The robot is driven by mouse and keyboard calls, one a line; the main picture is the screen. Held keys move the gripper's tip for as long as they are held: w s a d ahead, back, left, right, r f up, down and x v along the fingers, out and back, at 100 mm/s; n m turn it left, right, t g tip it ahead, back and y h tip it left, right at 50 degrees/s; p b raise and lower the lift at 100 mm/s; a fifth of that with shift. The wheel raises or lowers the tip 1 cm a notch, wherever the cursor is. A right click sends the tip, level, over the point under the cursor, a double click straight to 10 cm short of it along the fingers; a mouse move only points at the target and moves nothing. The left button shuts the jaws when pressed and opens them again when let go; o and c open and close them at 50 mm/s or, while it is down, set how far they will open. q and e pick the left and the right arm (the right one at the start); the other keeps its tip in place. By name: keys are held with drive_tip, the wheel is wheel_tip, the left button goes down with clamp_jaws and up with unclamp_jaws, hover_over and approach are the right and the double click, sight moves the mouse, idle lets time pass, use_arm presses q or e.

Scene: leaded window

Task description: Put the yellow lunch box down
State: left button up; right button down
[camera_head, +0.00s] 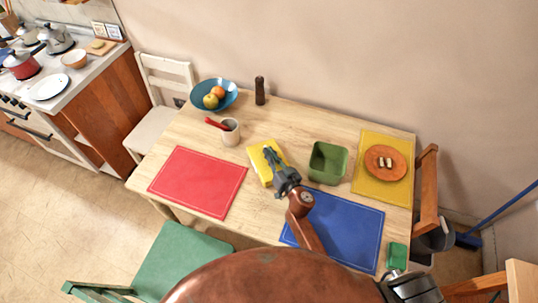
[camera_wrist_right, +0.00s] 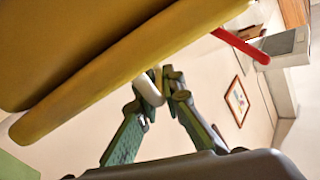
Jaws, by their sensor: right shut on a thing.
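The yellow lunch box (camera_head: 258,160) is in the middle of the table (camera_head: 290,115), left of the green bin, in the head view. My right gripper (camera_head: 270,158) reaches over it from the front right and is shut on it. In the right wrist view the lunch box (camera_wrist_right: 120,50) fills the upper left, slanted across the picture. There the fingertips of the right gripper (camera_wrist_right: 160,86) close on a small pale part at its edge. I cannot tell whether the box touches the tabletop. My left gripper is not in view.
A red mat (camera_head: 198,182) lies at left, a blue mat (camera_head: 345,225) at front right, and a yellow mat (camera_head: 372,190) with a brown plate (camera_head: 388,162) at right.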

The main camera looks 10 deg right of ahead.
drive_tip(key=shift+r, duration=0.1)
drive_tip(key=c, duration=2.5)
unclamp_jaws()
drive_tip(key=o, duration=0.4)
